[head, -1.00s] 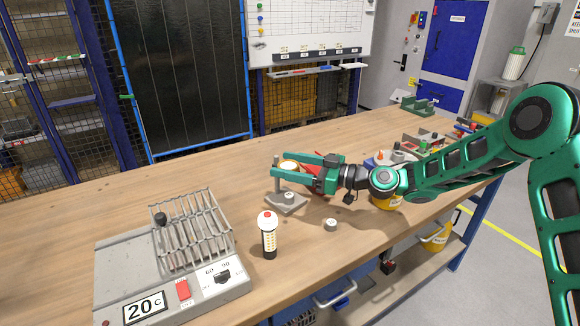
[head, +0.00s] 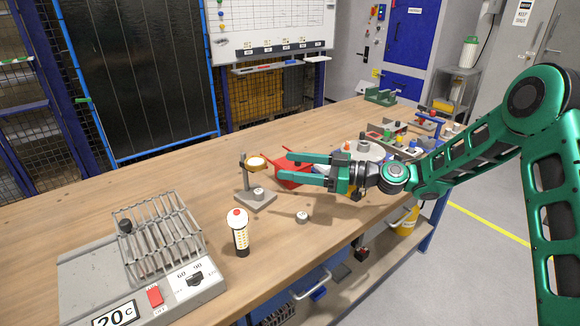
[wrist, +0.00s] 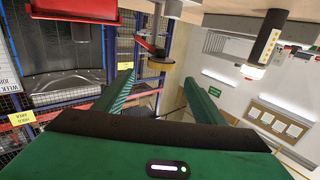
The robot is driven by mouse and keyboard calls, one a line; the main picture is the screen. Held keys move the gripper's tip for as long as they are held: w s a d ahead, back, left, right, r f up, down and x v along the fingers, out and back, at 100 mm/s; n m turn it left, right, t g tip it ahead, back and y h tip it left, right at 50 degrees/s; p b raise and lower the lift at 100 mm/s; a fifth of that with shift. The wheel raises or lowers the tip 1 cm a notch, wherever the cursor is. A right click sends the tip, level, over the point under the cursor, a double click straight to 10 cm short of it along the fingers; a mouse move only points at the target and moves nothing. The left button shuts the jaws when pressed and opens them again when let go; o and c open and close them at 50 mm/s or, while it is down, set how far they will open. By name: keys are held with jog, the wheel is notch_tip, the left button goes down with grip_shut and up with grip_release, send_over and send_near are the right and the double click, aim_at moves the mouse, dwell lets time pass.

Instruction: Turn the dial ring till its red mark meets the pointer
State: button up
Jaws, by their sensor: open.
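A round disc with a gold rim and pale top (head: 256,161) sits on a post above a grey base (head: 262,203); it looks like the dial ring. The fingers also frame the wrist view (wrist: 158,76).
A red bin (head: 292,179) lies behind the fingers. A grey round plate with coloured parts (head: 372,154) stands farther right. A small grey knob (head: 302,216), a dotted bottle-like item (head: 239,235) and a heater (head: 190,288) stand nearer.

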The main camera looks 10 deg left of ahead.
jog(key=m+t+h, duration=0.2)
jog(key=m+t, duration=0.4)
jog(key=t, duration=0.2)
send_near(249, 158)
jog(key=shift+w+a+f, duration=0.25)
jog(key=shift+a+f, duration=0.35)
jog(key=shift+a, duration=0.4)
jog(key=shift+s+d+r+m+t+h, duration=0.2)
jog(key=shift+s+d+m+t+h, duration=0.15)
jog(key=shift+t, duration=0.25)
jog(key=shift+s+d+r+m+t+h, duration=0.25)
jog(key=shift+s+t+h, duration=0.15)
jog(key=shift+t, duration=0.2)
jog(key=x, duration=1.1)
jog(key=shift+w+d, duration=0.1)
jog(key=shift+d, duration=0.05)
jog(key=shift+f, duration=0.1)
jog(key=c, duration=1.1)
